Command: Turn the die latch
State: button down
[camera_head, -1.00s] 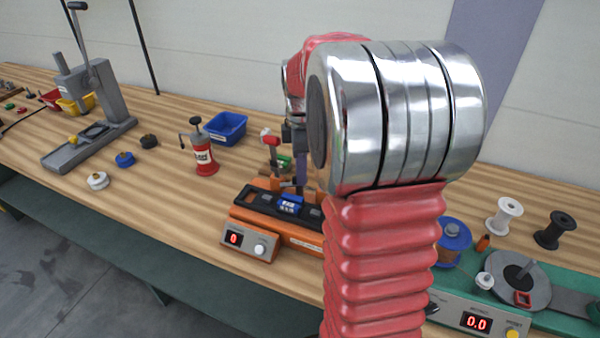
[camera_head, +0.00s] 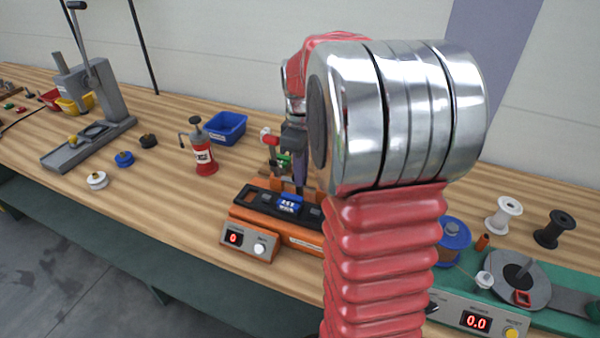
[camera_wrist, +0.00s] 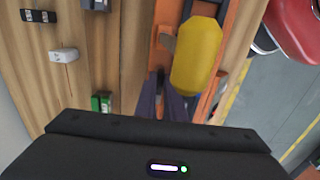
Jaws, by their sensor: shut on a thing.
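The orange machine (camera_head: 285,232) stands on the bench with a black top and a blue label. My gripper (camera_head: 299,185) reaches down onto its back part, partly hidden by my own arm. In the wrist view its two dark fingers (camera_wrist: 162,92) are closed together beside the machine's orange frame (camera_wrist: 222,92). They appear shut on a small part, likely the die latch, which is mostly hidden between them. A yellow rounded part (camera_wrist: 197,55) lies just right of the fingers. The latch's angle cannot be told.
A red hand-cranked device (camera_head: 203,155) and a blue bin (camera_head: 226,127) stand left of the machine. A green machine (camera_head: 457,300) with a turntable stands at right, near white and black spools. A grey press (camera_head: 100,100) stands far left.

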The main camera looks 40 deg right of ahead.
jog(key=shift+s+f, duration=0.1)
jog(key=shift+s, duration=0.1)
jog(key=c, duration=1.8)
grip_release()
jog(key=shift+w, duration=0.1)
jog(key=shift+c, duration=0.2)
notch_tip(320, 180, up, 14)
jog(key=shift+f, duration=0.1)
